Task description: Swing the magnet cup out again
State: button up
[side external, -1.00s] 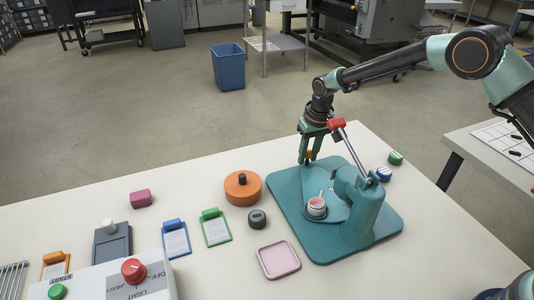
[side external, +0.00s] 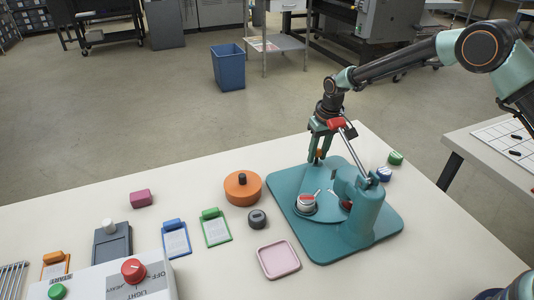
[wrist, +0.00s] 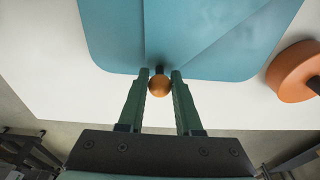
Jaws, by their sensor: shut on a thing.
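The teal press (side external: 368,215) stands on a flat teal base (side external: 290,185) on the table. My gripper (side external: 318,158) is at the far side of the plate, shut on a small orange knob. In the wrist view the orange knob (wrist: 159,86) sits between both fingertips.
A press lever with a red grip (side external: 336,123) rises close beside my gripper. An orange disc (side external: 243,189), a dark grey puck (side external: 257,219) and a pink tray (side external: 278,259) lie left of the base. Blue (side external: 384,174) and green (side external: 396,158) pieces lie to its right.

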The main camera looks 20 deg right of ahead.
jog(key=shift+s+d, duration=0.1)
jog(key=shift+d, duration=0.2)
jog(key=shift+s+d, duration=0.35)
jog(key=shift+d, duration=0.45)
jog(key=shift+s+d, duration=0.45)
jog(key=shift+d, duration=0.05)
jog(key=shift+o, duration=0.2)
jog(key=o, duration=0.4)
jog(key=shift+r, duration=0.1)
